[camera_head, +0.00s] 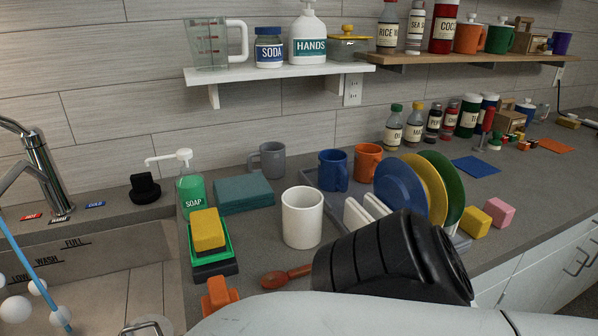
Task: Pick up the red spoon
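A red-orange spoon (287,276) lies flat on the grey counter near its front edge, its bowl to the left and its handle pointing right. The right end of the handle comes close to a black ribbed part of my own arm, which may hide its tip. A white link of my arm crosses the bottom of the view just in front of the spoon. No fingers of my left or right gripper show, and nothing in view is touching the spoon's bowl.
A white mug (302,217) stands just behind the spoon. An orange object (220,297) and a stacked sponge and green tray (211,248) are to its left. A dish rack with plates (437,188) stands right. The sink (85,285) is far left.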

